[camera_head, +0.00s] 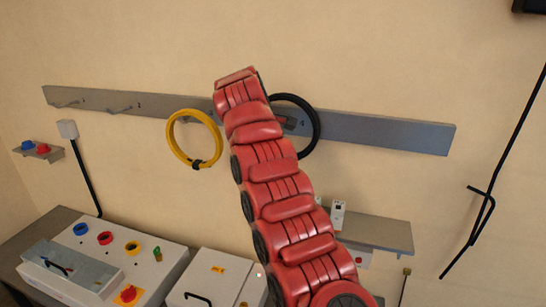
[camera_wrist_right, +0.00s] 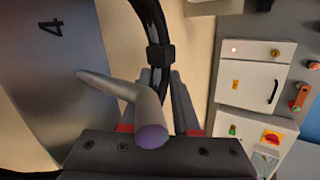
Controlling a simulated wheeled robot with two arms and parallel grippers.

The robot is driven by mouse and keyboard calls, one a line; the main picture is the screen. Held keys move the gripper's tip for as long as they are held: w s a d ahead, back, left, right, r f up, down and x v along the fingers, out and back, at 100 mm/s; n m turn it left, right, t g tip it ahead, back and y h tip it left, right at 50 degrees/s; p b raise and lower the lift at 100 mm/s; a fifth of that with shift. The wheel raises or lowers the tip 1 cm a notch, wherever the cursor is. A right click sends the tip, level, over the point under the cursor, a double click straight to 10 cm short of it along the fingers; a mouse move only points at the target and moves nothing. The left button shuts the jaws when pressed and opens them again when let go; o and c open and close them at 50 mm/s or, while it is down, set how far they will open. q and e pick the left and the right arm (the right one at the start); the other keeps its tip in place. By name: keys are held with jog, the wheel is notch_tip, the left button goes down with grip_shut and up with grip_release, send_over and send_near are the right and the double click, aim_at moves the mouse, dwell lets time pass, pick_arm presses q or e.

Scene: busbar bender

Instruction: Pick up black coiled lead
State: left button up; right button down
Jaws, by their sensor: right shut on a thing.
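The black coiled lead (camera_head: 317,128) hangs as a ring at the rail's peg marked 4, partly hidden behind my red right arm in the head view. In the right wrist view the lead (camera_wrist_right: 152,22) runs down past a black band between the fingers of my right gripper (camera_wrist_right: 165,95). That gripper is shut on the lead. A grey peg (camera_wrist_right: 120,90) with a rounded purplish end crosses in front of the fingers and hides part of the grip. I cannot tell whether the lead still rests on the peg. My left gripper is not in view.
A yellow coiled lead (camera_head: 170,139) hangs to the left on the grey wall rail (camera_head: 390,133). Two bare pegs are farther left. A grey shelf (camera_head: 375,234) sits below on the right. A control panel (camera_head: 145,262) and white box (camera_head: 215,272) stand at lower left.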

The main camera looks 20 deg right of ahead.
jog(key=s+a+b, duration=0.5)
jog(key=s+a, duration=0.6)
jog(key=s, duration=0.5)
jog(key=shift+s+r, duration=0.15)
jog(key=shift+r, duration=0.1)
dwell(0.4)
